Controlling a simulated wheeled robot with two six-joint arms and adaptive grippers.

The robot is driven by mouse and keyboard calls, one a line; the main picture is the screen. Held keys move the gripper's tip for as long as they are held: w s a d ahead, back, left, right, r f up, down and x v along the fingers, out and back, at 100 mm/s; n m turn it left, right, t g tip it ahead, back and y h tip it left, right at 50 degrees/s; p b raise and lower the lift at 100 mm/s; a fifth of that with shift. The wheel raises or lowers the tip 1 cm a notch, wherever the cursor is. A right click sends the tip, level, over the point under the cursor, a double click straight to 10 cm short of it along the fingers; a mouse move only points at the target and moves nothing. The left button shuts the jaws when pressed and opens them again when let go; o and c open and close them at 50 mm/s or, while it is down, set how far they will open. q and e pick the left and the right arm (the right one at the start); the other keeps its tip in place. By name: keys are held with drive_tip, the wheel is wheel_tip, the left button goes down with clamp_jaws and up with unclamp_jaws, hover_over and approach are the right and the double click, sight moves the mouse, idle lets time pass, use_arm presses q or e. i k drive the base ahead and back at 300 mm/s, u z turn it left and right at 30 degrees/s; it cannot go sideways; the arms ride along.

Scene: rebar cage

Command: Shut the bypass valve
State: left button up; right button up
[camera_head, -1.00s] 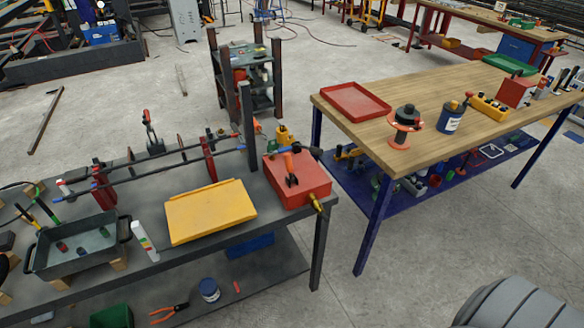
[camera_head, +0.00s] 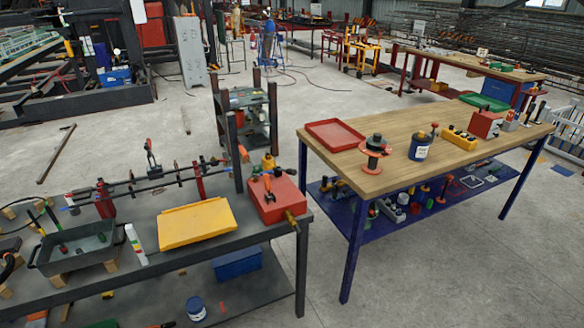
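No part is clearly marked as the bypass valve. A red box (camera_head: 286,196) sits at the right end of the dark grey bench (camera_head: 262,246), with an orange-handled fitting (camera_head: 268,184) on its top. A brass-coloured fitting (camera_head: 292,219) sticks out of its front right corner. A small yellow part (camera_head: 268,162) shows behind it. I cannot tell which of these is the valve, or how its handle is set. Neither of my grippers is in view.
A yellow tray (camera_head: 196,223) and a grey bin (camera_head: 76,248) lie on the same bench. To the right, a wood-topped table (camera_head: 440,165) carries a red tray (camera_head: 334,135), an orange-and-black spool (camera_head: 374,150) and a blue can (camera_head: 420,147). Grey floor (camera_head: 430,270) is open at front right.

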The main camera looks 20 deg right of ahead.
sight(271, 172)
drive_tip(key=z, duration=0.55)
drive_tip(key=i, duration=1.45)
drive_tip(key=u, duration=2.35)
drive_tip(key=k, duration=1.1)
drive_tip(key=z, duration=1.1)
drive_tip(key=i, duration=0.5)
